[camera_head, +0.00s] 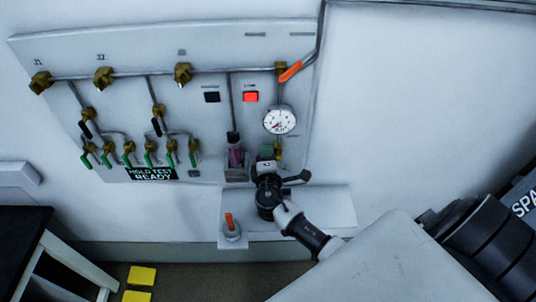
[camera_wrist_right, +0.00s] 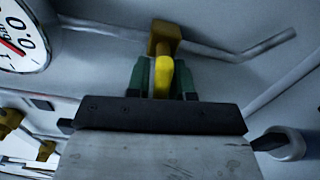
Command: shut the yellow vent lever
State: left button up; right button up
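The yellow vent lever (camera_wrist_right: 163,77) hangs from a brass valve body (camera_wrist_right: 164,38) on a grey pipe in the right wrist view. In the head view a little of the lever (camera_head: 278,154) shows below the round gauge, mostly behind my gripper. My right gripper (camera_head: 268,170) is up at the panel there. In the wrist view its two green-padded fingers (camera_wrist_right: 163,80) stand close on either side of the lever and appear shut on it. The lever's lower end is hidden behind the gripper body. My left gripper is not in view.
The gauge (camera_head: 280,121) sits just above my right gripper. An orange-handled lever (camera_head: 290,71) is higher up. Green-handled valves (camera_head: 149,159) line the panel's left. A small shelf (camera_head: 335,208) juts out below, with an orange-topped item (camera_head: 230,226). A dark table (camera_head: 22,230) stands at left.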

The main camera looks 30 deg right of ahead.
grip_shut()
jog(key=m+b, duration=0.1)
jog(key=b, duration=0.2)
jog(key=shift+r+m, duration=0.2)
jog(key=shift+m, duration=0.2)
jog(key=shift+o, duration=1.9)
grip_release()
